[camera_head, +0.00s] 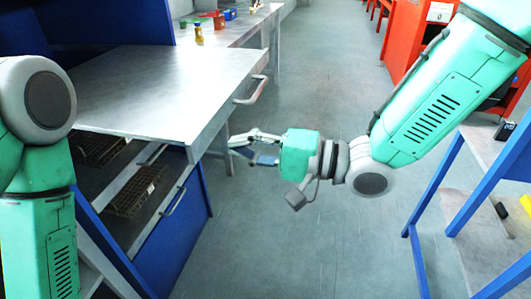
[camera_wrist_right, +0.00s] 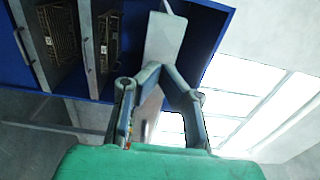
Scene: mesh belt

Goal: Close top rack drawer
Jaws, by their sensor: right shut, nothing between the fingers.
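The top rack drawer (camera_head: 165,88) is a light grey metal tray in a blue rack (camera_head: 105,20), pulled well out toward the aisle. Its bar handle (camera_head: 252,90) is on the front face. In the right wrist view the drawer shows as a pale panel (camera_wrist_right: 163,38) beyond my fingers. My right gripper (camera_head: 236,147) is shut and empty, below and in front of the drawer's front face near its near corner. A gap to the face seems to show, but contact is hard to judge. The right wrist view shows its fingertips (camera_wrist_right: 160,68) together. My left gripper is out of view.
Lower drawers (camera_head: 150,205) hold dark mesh baskets (camera_head: 137,190). A bench (camera_head: 235,25) with small coloured items stands behind. A blue-framed table (camera_head: 455,200) is at right, red cabinets (camera_head: 410,35) are behind it. The grey floor (camera_head: 315,80) between is clear.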

